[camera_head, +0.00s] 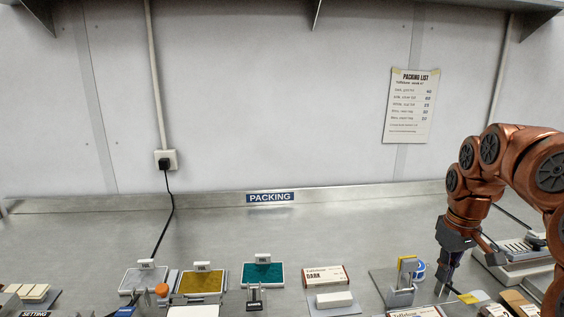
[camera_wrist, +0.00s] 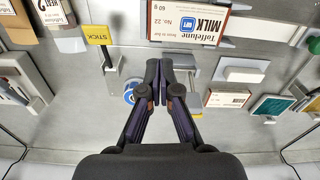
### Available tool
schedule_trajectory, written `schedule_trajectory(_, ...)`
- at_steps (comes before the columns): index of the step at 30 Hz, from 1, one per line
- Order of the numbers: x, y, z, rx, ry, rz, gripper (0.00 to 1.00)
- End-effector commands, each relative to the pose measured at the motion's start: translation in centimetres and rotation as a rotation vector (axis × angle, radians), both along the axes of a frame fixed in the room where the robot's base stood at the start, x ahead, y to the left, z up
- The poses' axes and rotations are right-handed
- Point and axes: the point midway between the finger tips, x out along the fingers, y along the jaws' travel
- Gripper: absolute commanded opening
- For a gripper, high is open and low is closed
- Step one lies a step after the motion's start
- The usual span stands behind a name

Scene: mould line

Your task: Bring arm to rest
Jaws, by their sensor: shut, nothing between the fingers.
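My arm reaches in from the right side of the head view, bent over with the wrist pointing down. My gripper (camera_head: 445,284) is low at the right part of the steel bench, beside a grey metal stand (camera_head: 398,284). In the wrist view my gripper (camera_wrist: 160,68) has its two dark fingers closed together with nothing between them. I cannot tell how far the fingertips are above the bench.
Foil trays in gold (camera_head: 201,283) and teal (camera_head: 262,275) stand left. The bench's back strip (camera_head: 330,215) is clear.

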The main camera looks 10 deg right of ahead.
Motion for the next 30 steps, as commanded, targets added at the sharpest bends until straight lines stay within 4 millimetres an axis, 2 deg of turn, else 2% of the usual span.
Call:
schedule_trajectory(1,-0.5,2.5,0.4,0.001,0.0,0.029,0.0)
schedule_trajectory(6,-3.2,9.6,0.5,0.003,0.016,0.085,0.0)
schedule_trajectory(11,-7.0,14.9,-0.3,0.003,0.046,0.103,0.0)
schedule_trajectory(15,-11.1,18.4,-1.6,-0.003,0.079,0.092,0.0)
schedule_trajectory(18,-14.3,20.3,-2.8,-0.008,0.101,0.069,0.0)
schedule_trajectory(24,-20.3,22.6,-5.4,-0.019,0.147,-0.008,0.0)
schedule_trajectory(30,-23.6,23.3,-7.1,-0.021,0.169,-0.071,0.0)
